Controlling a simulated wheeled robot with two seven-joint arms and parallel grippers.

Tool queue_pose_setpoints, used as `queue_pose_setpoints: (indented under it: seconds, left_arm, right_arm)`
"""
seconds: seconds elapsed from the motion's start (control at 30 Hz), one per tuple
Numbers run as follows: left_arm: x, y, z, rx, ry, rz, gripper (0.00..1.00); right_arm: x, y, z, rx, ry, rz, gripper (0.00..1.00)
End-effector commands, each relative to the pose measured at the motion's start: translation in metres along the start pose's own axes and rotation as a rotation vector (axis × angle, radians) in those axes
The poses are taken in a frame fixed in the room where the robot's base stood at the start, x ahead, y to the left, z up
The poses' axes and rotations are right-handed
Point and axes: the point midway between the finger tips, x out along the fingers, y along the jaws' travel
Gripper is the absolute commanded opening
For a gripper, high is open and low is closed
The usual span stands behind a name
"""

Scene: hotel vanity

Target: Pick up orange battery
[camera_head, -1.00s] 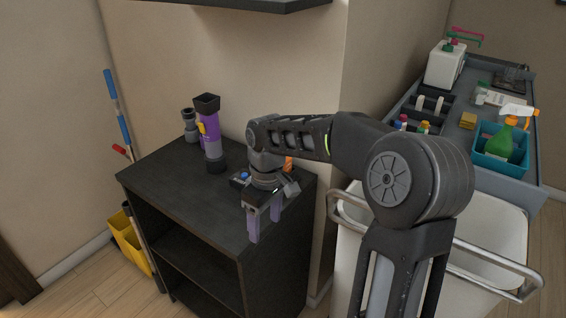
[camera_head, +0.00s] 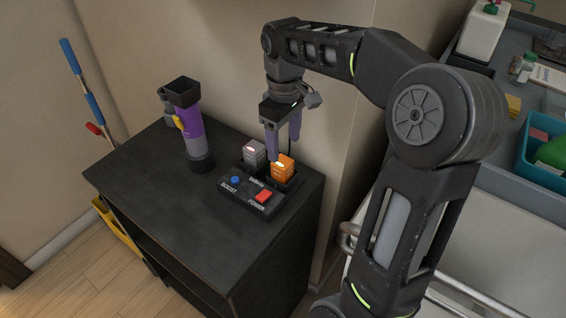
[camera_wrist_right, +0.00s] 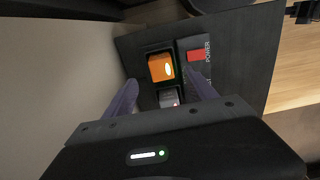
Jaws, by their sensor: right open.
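The orange battery (camera_head: 283,168) sits in the right slot of a black charger (camera_head: 247,196) on the dark cabinet top. It also shows in the right wrist view (camera_wrist_right: 161,67), upper middle. A grey battery (camera_head: 254,153) sits in the slot beside it, and it shows partly in the wrist view (camera_wrist_right: 168,98). My right gripper (camera_head: 283,150) points down just above and behind the orange battery, its purple fingers apart and empty. In the wrist view the fingers (camera_wrist_right: 163,90) stand on either side of the battery slots. My left gripper is not in view.
A purple and black flashlight-like tool (camera_head: 190,130) stands upright on the cabinet (camera_head: 150,205), with another dark cylinder behind it. The charger has a blue button and a red button. The wall is close behind the gripper. A cart (camera_head: 480,165) with supplies stands at right.

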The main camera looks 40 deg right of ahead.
Motion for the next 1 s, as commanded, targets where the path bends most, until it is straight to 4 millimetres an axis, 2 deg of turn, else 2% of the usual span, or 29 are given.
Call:
queue_pose_setpoints:
  seconds: [0.17, 0.43, 0.77, 0.87, 1.0]
  left_arm:
    - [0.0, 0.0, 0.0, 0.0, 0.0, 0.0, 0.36]
    - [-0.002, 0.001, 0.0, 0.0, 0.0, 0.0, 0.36]
    - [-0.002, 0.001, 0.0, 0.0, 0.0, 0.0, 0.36]
    - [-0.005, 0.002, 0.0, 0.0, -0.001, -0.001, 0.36]
    - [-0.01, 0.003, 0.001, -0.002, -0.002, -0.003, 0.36]
  right_arm:
    - [0.001, 0.0, 0.0, 0.0, 0.0, 0.0, 0.65]
    - [0.025, 0.0, 0.0, 0.0, -0.001, -0.001, 0.65]
    - [0.028, 0.0, 0.0, 0.0, -0.001, -0.001, 0.65]
    - [0.035, -0.001, -0.001, 0.0, -0.002, -0.001, 0.65]
    - [0.054, -0.002, -0.002, 0.0, -0.004, -0.002, 0.65]
